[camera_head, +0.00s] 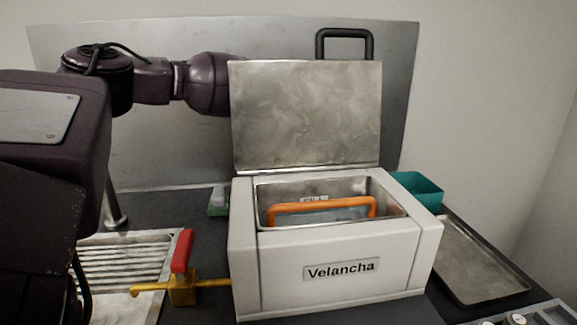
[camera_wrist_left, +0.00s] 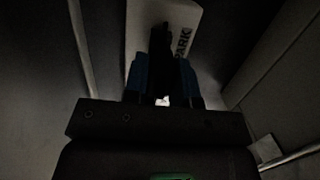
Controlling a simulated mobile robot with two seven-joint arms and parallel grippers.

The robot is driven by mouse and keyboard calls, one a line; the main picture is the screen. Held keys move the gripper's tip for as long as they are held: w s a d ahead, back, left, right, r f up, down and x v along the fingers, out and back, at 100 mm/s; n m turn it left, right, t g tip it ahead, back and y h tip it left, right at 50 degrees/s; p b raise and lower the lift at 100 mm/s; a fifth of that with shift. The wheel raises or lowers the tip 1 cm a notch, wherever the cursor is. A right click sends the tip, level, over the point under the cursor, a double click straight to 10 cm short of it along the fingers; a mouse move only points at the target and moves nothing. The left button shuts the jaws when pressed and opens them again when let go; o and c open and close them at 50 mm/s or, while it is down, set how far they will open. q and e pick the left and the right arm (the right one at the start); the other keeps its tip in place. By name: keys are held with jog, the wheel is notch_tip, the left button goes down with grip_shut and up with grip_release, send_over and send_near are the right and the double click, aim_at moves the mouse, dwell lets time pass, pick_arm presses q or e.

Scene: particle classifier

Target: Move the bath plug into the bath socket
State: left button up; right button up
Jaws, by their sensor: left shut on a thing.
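In the left wrist view my left gripper (camera_wrist_left: 161,75), with blue fingers, is shut on a dark upright thing (camera_wrist_left: 159,42) that appears to be the bath plug. The view is very dark, so its prongs and cord cannot be made out. A pale box or plate (camera_wrist_left: 190,22) lettered "PARK" lies just beyond the fingers. I cannot make out a socket on it. In the head view the left arm reaches behind the open lid, which hides the gripper and plug. The white bath (camera_head: 340,268), lettered "Velancha", stands with its lid (camera_head: 306,115) raised. My right gripper is not in view.
An orange-handled rack (camera_head: 320,207) sits in the bath. A teal bin (camera_head: 419,188) and a metal tray (camera_head: 470,260) lie to the right. A yellow valve with a red handle (camera_head: 182,252) and a ribbed metal tray (camera_head: 125,265) are at left. A grey panel stands behind.

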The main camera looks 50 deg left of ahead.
pick_arm(q)
notch_tip(320, 180, up, 18)
jog(key=p, duration=0.1)
jog(key=shift+f+p, duration=0.15)
jog(key=shift+p, duration=0.2)
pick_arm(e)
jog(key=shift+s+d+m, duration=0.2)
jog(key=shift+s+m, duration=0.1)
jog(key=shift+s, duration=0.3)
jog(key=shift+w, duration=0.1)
pick_arm(q)
jog(key=s+a+f+p, duration=0.4)
jog(key=s+f, duration=0.5)
jog(key=f, duration=0.2)
jog(key=shift+a+f+p, duration=0.15)
jog(key=shift+a+p, duration=0.1)
jog(key=shift+p, duration=0.15)
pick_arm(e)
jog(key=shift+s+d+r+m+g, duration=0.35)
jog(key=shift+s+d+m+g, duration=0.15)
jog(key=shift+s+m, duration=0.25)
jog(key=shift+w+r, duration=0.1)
